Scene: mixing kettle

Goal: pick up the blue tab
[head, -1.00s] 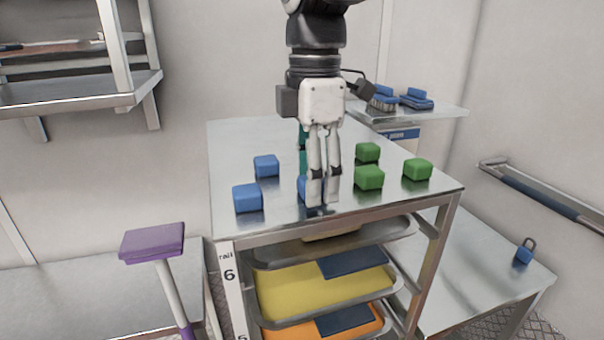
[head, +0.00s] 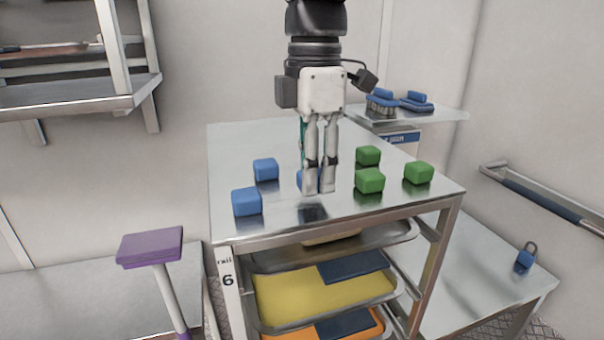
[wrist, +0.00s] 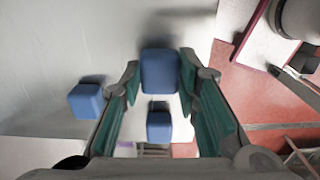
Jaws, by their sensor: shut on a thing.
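My gripper (head: 318,190) is shut on a blue tab (head: 300,180), a rounded block mostly hidden behind the fingers in the head view. In the wrist view the held tab (wrist: 160,72) sits between the two fingertips. It appears a little above the steel top, with a dark reflection below. Two other blue tabs rest on the top to the left, a farther one (head: 265,169) and a nearer one (head: 247,202). They also show in the wrist view, one at the left (wrist: 86,100) and one between the lower fingers' outlines (wrist: 159,125).
Several trays fill the rack below the steel top (head: 235,140). Green blocks (head: 369,181) stand close to the right of my gripper. Blue brushes (head: 382,103) lie on a shelf behind. A purple-headed tool (head: 150,246) stands at the front left.

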